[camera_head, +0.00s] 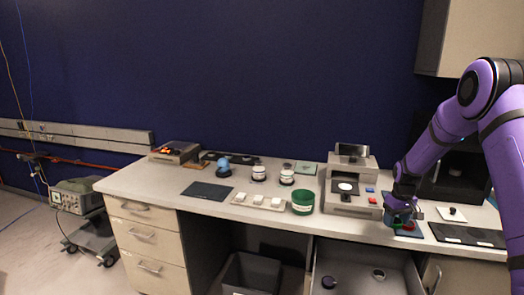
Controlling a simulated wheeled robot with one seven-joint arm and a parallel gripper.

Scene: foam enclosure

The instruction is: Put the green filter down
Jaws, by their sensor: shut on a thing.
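My gripper (400,215) is at the right end of the counter, low and pointing down. It is shut on a small greenish thing, most likely the green filter (397,222); the fingers hide much of it. A dark mat with a red mark (410,232) lies right under it. I cannot tell whether the filter touches the mat.
A grey machine (352,190) with red and blue buttons stands left of my gripper. A dark panel (467,236) and a white plate (452,214) lie to the right. A green tub (303,202) stands farther left. An open drawer (400,283) juts out below.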

